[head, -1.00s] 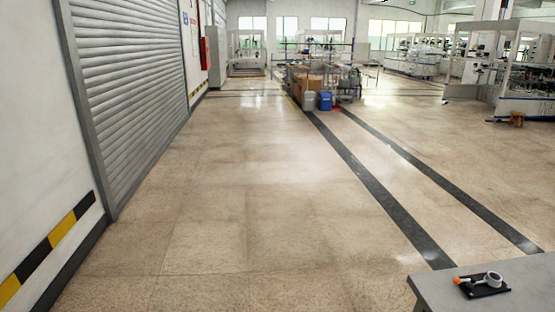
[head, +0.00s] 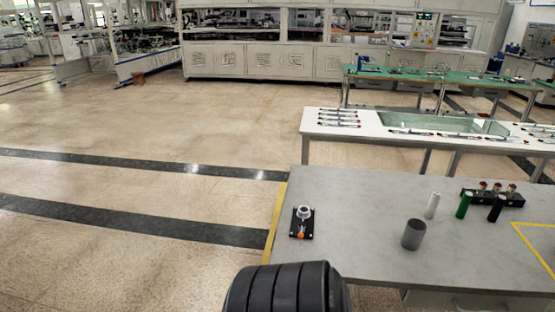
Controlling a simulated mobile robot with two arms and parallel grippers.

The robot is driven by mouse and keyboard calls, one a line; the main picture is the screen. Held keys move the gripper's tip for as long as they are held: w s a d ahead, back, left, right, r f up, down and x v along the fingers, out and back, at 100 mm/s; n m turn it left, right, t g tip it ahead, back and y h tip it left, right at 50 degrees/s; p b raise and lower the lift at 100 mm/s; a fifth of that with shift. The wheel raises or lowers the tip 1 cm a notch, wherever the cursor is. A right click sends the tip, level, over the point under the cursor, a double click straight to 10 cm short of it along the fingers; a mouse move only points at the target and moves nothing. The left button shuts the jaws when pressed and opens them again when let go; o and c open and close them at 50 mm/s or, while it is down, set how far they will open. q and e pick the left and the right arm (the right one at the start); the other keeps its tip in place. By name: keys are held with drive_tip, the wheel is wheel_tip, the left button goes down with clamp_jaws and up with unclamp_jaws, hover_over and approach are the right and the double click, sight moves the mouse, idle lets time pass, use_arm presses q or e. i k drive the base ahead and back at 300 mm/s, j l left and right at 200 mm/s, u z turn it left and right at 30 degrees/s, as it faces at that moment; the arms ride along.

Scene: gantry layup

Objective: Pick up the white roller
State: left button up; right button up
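The white roller (head: 432,205) is a small white cylinder standing upright on the grey table (head: 350,215) at the right of the head view. It stands between a larger grey cylinder (head: 414,234) and a green cylinder (head: 464,205), apart from both. A black cylinder (head: 496,208) stands further right. Neither of my grippers is in view, so nothing shows of what they hold.
A black plate (head: 302,229) with a white ring and an orange-tipped tool lies near the table's left edge. A dark rack (head: 492,197) with red-topped items stands behind the cylinders. Yellow tape (head: 535,248) marks the table's right. A white table (head: 330,132) stands behind; floor at left is clear.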

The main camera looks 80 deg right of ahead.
sight(435, 199)
drive_tip(key=z, duration=2.4)
